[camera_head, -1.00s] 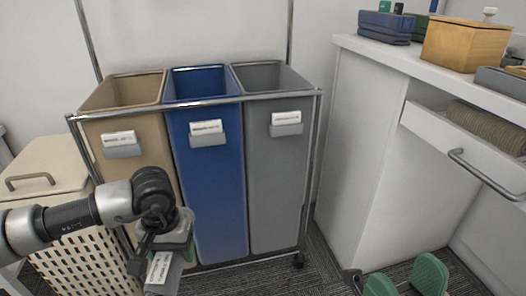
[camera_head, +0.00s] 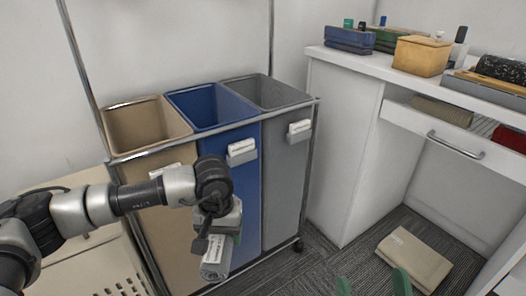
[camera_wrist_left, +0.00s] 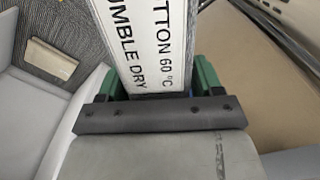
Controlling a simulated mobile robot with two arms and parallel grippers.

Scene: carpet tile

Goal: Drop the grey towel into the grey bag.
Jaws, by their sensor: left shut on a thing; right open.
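The grey bag (camera_head: 286,170) hangs at the right end of a three-bag sorter, its mouth (camera_head: 268,91) open at the top. My left gripper (camera_head: 219,236) is shut on the grey towel (camera_head: 214,264), in front of the blue bag and below the rims. In the left wrist view the towel's white care label (camera_wrist_left: 158,40) shows between the green fingers of the gripper (camera_wrist_left: 158,84); much of the towel is hidden. My right gripper (camera_head: 373,286) shows only its green fingertips, apart and empty, at the bottom edge.
A tan bag (camera_head: 150,128) and a blue bag (camera_head: 212,107) share the metal frame (camera_head: 311,150). A white desk (camera_head: 345,140) with boxes and an open drawer stands on the right. A folded beige cloth (camera_head: 415,258) lies on the carpet. A cream lidded hamper is at lower left.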

